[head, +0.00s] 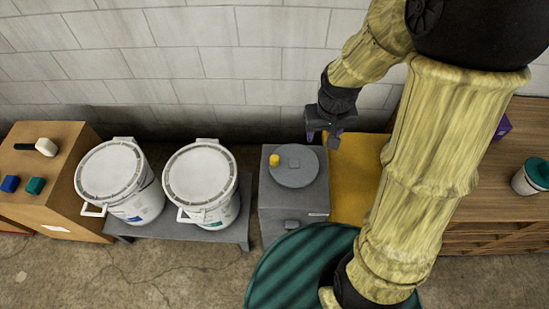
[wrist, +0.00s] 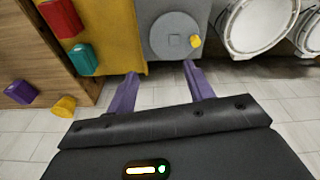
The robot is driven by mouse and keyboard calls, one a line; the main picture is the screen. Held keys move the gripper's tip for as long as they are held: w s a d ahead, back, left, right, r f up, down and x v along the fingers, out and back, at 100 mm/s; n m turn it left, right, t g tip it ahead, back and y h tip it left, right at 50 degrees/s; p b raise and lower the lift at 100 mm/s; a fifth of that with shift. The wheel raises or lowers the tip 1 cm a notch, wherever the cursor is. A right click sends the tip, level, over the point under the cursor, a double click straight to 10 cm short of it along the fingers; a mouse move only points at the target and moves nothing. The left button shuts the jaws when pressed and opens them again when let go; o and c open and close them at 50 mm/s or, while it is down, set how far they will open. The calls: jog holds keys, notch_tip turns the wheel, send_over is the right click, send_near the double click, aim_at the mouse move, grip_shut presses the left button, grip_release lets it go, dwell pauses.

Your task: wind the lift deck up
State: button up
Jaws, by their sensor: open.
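The lift deck appears to be the yellow panel (head: 352,178), right of a grey box (head: 265,215); my arm hides part of it. On the box is a round grey disc (head: 297,172) with a yellow knob (head: 274,159) near its left rim. In the wrist view the disc (wrist: 173,22), knob (wrist: 195,41) and yellow panel (wrist: 115,40) lie beyond my fingers. My gripper (head: 328,140) hangs near the back edge, right of the disc and apart from the knob. Its purple fingers (wrist: 160,72) are open with nothing between them.
Two white buckets (head: 130,205) (head: 222,212) stand on a low grey bench left of the box. A ribbed green round surface (head: 300,270) lies in front. Red (wrist: 61,18) and teal (wrist: 82,59) blocks show by the yellow panel. A block wall (head: 200,50) runs behind.

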jog(key=w+a+f+n, duration=0.2)
jog(key=w+a+f, duration=0.4)
jog(key=w, duration=0.1)
jog(key=n+g, duration=0.1)
jog(key=g, duration=0.1)
send_over(274, 158)
notch_tip(274, 158, down, 8)
jog(key=shift+f+p, duration=0.1)
jog(key=shift+p, duration=0.35)
notch_tip(274, 158, down, 17)
jog(key=p, duration=0.2)
jog(key=shift+d+f+p, duration=0.1)
jog(key=shift+f+p, duration=0.05)
jog(key=shift+p, duration=0.2)
jog(key=shift+c, duration=0.2)
grip_shut()
